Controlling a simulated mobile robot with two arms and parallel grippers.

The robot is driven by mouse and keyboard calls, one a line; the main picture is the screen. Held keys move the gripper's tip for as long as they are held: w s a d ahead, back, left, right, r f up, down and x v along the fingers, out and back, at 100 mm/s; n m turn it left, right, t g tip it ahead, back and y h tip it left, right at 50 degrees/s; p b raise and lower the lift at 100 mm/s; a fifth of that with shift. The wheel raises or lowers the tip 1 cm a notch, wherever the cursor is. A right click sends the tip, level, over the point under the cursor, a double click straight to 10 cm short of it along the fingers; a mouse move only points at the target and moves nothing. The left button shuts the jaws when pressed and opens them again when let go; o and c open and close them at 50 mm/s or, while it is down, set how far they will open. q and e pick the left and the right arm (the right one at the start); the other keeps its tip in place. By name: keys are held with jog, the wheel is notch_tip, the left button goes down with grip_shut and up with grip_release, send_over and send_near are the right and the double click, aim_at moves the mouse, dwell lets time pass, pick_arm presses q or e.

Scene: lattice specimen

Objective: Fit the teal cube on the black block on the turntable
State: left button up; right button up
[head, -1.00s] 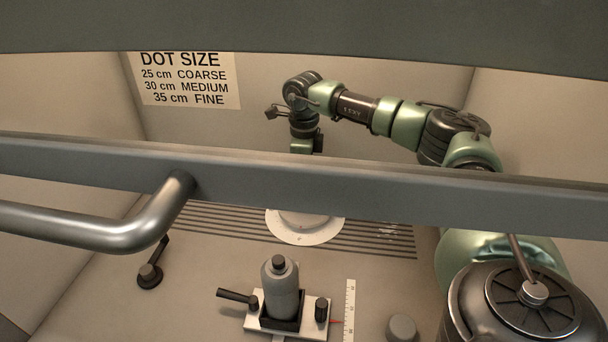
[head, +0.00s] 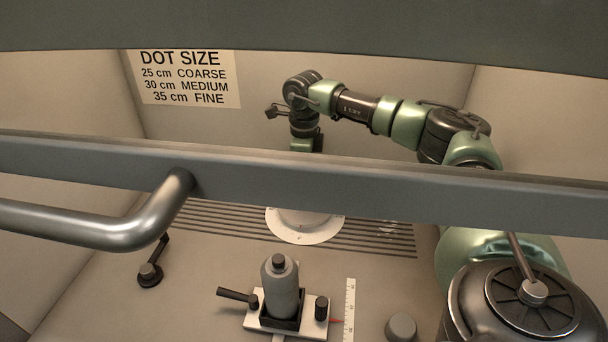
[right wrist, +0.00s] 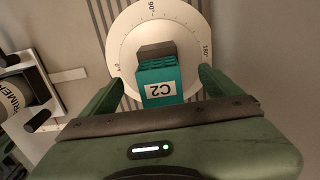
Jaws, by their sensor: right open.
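In the right wrist view, the teal cube (right wrist: 166,86) has a lattice face and a white label reading C2. It is against the black block (right wrist: 156,50) over the turntable (right wrist: 122,50), a white disc with degree marks. I cannot tell whether the cube is fully seated on the block. My right gripper (right wrist: 160,82) is open, with one finger on each side of the cube and a gap at each. In the head view, a grey bar hides the fingers, cube and block; the turntable's front edge (head: 300,239) shows below it. My left gripper is not in view.
The grey bar (head: 330,185) and metal handle (head: 110,230) cross the front. A grey bottle (head: 281,290) stands in a holder (head: 258,325) beside a ruler (head: 350,310). A slotted vent (head: 380,236) lies around the turntable. A dot-size sign (head: 188,80) hangs behind.

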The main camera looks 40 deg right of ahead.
jog(key=shift+r+p, duration=2.15)
jog(key=shift+r, duration=0.4)
jog(key=shift+r+b, duration=0.3)
jog(key=shift+r, duration=0.05)
notch_tip(320, 180, up, 7)
jog(key=b, duration=0.1)
